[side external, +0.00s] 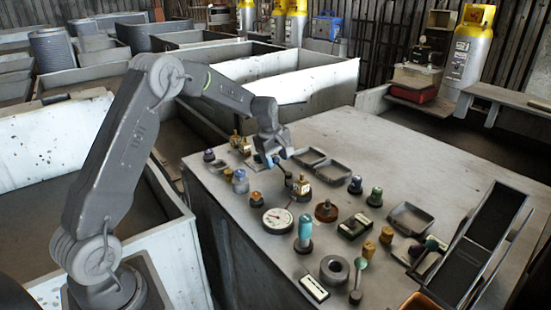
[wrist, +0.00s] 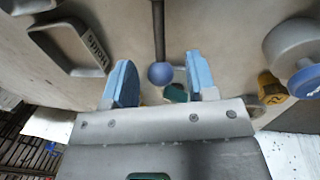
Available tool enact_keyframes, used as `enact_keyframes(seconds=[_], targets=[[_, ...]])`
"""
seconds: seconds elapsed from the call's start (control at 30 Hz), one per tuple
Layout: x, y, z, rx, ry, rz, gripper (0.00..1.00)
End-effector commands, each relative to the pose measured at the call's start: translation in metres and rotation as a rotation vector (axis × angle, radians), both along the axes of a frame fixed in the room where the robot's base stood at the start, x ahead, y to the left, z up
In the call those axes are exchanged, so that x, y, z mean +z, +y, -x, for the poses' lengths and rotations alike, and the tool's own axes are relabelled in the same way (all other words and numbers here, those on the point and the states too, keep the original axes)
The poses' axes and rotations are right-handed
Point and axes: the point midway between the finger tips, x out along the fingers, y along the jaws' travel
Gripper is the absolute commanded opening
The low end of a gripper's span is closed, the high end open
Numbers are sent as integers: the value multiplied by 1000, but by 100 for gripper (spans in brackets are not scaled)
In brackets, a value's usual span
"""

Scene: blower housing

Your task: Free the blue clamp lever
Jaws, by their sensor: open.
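The blue clamp lever shows in the wrist view as a blue ball knob (wrist: 159,74) on the end of a dark straight rod. The rod runs from the knob toward the top edge of that view. My gripper (wrist: 160,82) is open, with one light-blue finger on each side of the knob and a visible gap to both. I cannot tell whether the knob is level with the fingertips in depth. In the side external view my gripper (side external: 274,160) is low over the left part of the bench, and it partly hides the lever there.
The grey bench (side external: 370,135) is crowded with knobs, a round dial gauge (side external: 278,220), a teal-topped knob (side external: 305,230) and shallow trays (side external: 410,218). A dark sloped chute (side external: 490,240) stands at the right. The back right of the bench is clear.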

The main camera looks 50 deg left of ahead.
Motion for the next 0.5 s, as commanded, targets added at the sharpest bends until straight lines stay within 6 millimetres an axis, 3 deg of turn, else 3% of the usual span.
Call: enact_keyframes(seconds=[0.2,0.5], targets=[[0,0,0,0,0,0,50],[0,0,0,0,0,0,22]])
